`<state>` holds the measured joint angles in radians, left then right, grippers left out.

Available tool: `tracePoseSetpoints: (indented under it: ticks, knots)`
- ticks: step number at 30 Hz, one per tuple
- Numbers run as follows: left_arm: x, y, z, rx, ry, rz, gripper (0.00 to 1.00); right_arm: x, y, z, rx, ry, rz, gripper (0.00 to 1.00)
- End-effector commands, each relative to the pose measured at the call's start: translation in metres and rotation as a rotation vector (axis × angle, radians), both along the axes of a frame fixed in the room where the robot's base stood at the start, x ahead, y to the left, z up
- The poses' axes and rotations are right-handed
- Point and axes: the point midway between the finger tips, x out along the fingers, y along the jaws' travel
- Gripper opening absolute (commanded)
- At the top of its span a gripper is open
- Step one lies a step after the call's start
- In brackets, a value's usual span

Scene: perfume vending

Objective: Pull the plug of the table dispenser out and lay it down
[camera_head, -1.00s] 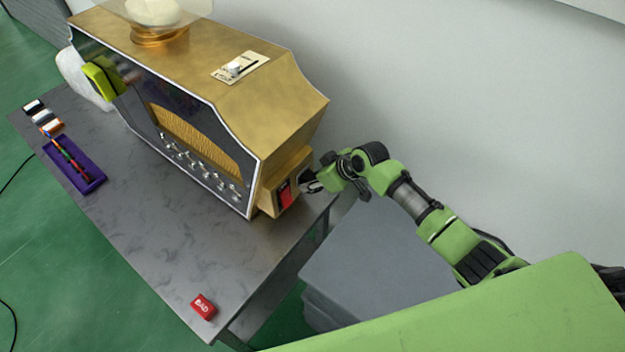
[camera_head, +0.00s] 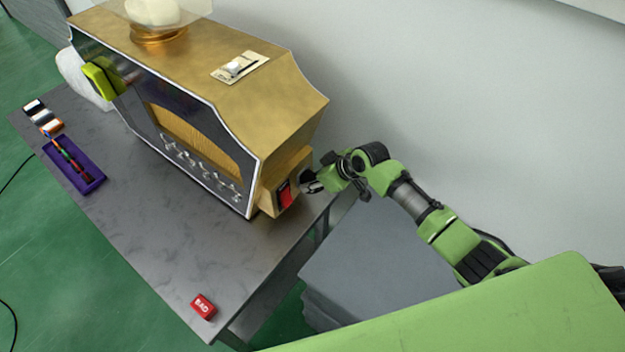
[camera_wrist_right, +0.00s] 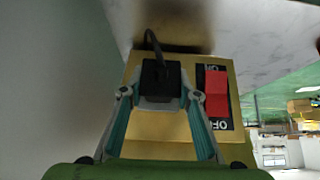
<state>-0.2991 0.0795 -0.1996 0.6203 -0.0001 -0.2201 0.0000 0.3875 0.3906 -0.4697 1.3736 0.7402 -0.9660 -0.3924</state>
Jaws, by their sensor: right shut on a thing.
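The gold table dispenser (camera_head: 225,110) stands on the grey table. On its right end is a box-shaped housing with a red ON/OFF switch (camera_wrist_right: 217,93), which also shows in the head view (camera_head: 285,194). The black plug (camera_wrist_right: 161,80), with a cable running up from it, sits at the housing beside the switch. My right gripper (camera_wrist_right: 160,100) is shut on the plug, one finger on each side. In the head view my right gripper (camera_head: 312,182) is at the dispenser's right end. Whether the plug is fully seated cannot be seen. My left gripper is not in view.
A red block marked BAD (camera_head: 203,306) lies near the table's front corner. The table's (camera_head: 215,255) front right part is otherwise clear. A grey box-like unit (camera_head: 365,245) stands right of the table.

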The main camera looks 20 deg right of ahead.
Motion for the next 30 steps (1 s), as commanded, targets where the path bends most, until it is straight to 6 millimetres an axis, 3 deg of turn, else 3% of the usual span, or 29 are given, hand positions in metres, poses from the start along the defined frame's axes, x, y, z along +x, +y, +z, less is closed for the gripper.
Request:
tracePoseSetpoints:
  ticks: [30]
  knots:
    - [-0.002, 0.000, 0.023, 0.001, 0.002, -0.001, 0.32, -0.028, -0.022, 0.001, 0.000, 0.000, 0.000, 0.04]
